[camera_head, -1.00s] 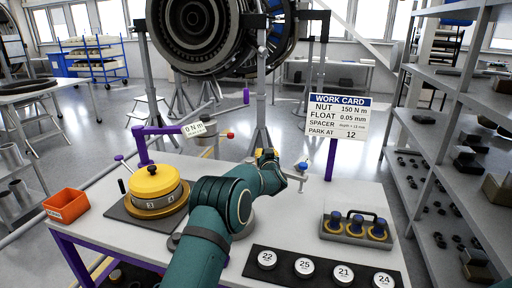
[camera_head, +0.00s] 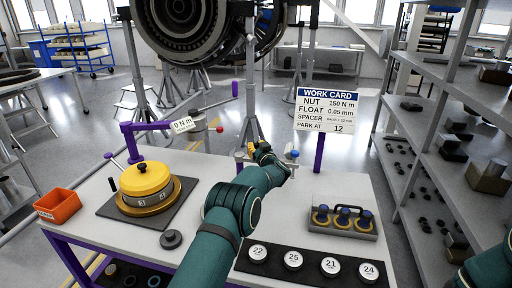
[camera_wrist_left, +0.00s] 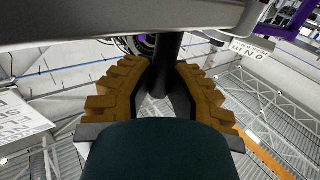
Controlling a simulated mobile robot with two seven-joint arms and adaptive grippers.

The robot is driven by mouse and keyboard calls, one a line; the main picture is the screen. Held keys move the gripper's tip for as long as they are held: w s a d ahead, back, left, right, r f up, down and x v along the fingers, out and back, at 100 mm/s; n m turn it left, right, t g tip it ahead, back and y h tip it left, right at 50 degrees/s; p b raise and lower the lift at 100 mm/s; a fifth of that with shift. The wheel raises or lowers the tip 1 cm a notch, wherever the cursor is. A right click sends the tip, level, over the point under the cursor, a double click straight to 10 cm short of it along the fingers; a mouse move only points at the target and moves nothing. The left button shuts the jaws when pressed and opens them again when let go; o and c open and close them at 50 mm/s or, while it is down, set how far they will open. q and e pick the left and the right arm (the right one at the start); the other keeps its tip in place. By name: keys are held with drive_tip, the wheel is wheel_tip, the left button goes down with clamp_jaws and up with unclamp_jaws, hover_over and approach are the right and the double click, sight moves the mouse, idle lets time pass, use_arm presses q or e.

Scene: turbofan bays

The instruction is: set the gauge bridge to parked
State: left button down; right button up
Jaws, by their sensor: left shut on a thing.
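My left gripper (camera_head: 262,152) is over the back of the workbench. In the left wrist view its two ochre, ridged fingers (camera_wrist_left: 165,78) are closed on a dark upright post (camera_wrist_left: 169,58) under a long grey bar (camera_wrist_left: 120,27). I take the bar and post as the gauge bridge, but the arm hides most of it in the head view. A thin grey piece with a blue ball (camera_head: 293,154) shows just right of the gripper. The work card (camera_head: 327,112) stands behind it and reads "PARK AT 12". My right gripper is out of view.
A yellow-topped pot (camera_head: 146,180) sits on a dark mat at left, beside an orange bin (camera_head: 58,206). A purple arm (camera_head: 130,142) carries a torque display. Numbered discs (camera_head: 293,260) line the front; a caddy (camera_head: 343,222) stands at right. Shelving (camera_head: 420,135) flanks the right side.

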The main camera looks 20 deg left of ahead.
use_arm(q)
drive_tip(key=c, duration=0.9)
unclamp_jaws()
drive_tip(key=shift+d, duration=0.15)
drive_tip(key=shift+s, duration=0.1)
drive_tip(key=v, duration=1.1)
drive_tip(key=shift+s+d, duration=0.25)
drive_tip(key=shift+s, duration=0.05)
drive_tip(key=shift+f, duration=0.1)
